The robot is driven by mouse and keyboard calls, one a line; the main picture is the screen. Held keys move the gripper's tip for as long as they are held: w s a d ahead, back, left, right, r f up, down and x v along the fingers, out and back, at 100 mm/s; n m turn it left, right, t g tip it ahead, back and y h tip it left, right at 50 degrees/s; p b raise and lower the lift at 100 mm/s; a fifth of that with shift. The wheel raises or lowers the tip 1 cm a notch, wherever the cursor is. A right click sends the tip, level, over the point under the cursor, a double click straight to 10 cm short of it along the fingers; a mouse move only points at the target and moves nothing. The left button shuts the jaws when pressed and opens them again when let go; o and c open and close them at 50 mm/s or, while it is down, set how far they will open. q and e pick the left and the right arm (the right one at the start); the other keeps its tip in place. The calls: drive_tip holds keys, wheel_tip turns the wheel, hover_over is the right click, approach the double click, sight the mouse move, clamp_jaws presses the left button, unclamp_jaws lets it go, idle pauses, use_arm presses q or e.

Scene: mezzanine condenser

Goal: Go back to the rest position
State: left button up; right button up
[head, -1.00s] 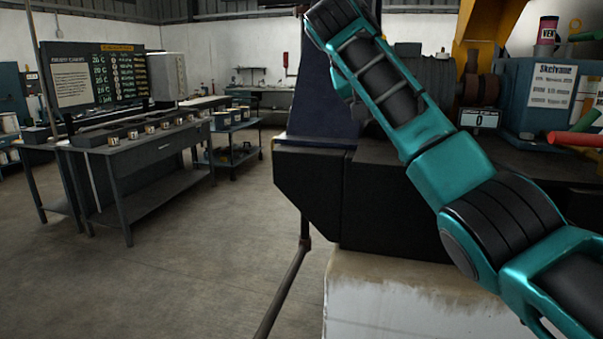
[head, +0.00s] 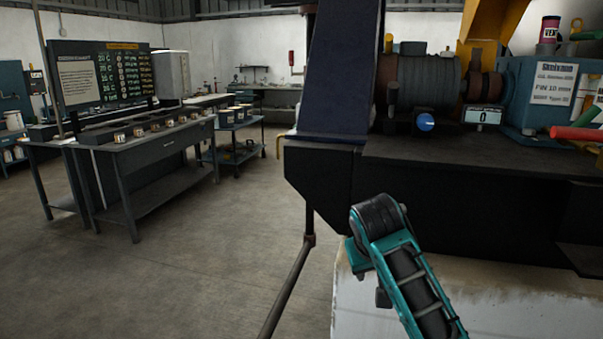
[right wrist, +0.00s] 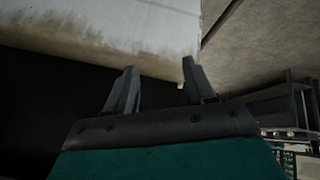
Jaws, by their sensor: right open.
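My right arm (head: 405,280), teal and black, comes in low at the right of the head view, in front of the black machine bed and its pale plinth. My right gripper (right wrist: 158,75) shows in the right wrist view with its two grey fingers apart and nothing between them. In the head view I cannot make out its fingers clearly. My left gripper is in neither view.
The machine bed's dark top (head: 450,155) carries a motor (head: 428,82), a small display (head: 483,116) and a blue housing (head: 545,95). The pale plinth (head: 400,310) is below it. A workbench (head: 150,150) stands at left. Floor (head: 210,250) between is clear.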

drive_tip(key=s+d+f+g+y, duration=0.1)
drive_tip(key=s+d+f, duration=0.1)
drive_tip(key=s+f, duration=0.75)
drive_tip(key=s+d+f+g+y, duration=0.1)
drive_tip(key=s+d+f, duration=0.15)
drive_tip(key=s, duration=1.05)
drive_tip(key=s+d+f+g+y, duration=0.15)
drive_tip(key=s+f, duration=0.25)
drive_tip(key=s, duration=0.9)
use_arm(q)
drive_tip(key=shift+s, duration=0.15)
use_arm(e)
drive_tip(key=w+a+f+n+t, duration=0.1)
drive_tip(key=w+a+f+t, duration=0.1)
drive_tip(key=w+f+t, duration=0.6)
drive_tip(key=shift+a+f+y, duration=0.15)
drive_tip(key=shift+f+y, duration=0.1)
drive_tip(key=shift+y, duration=0.2)
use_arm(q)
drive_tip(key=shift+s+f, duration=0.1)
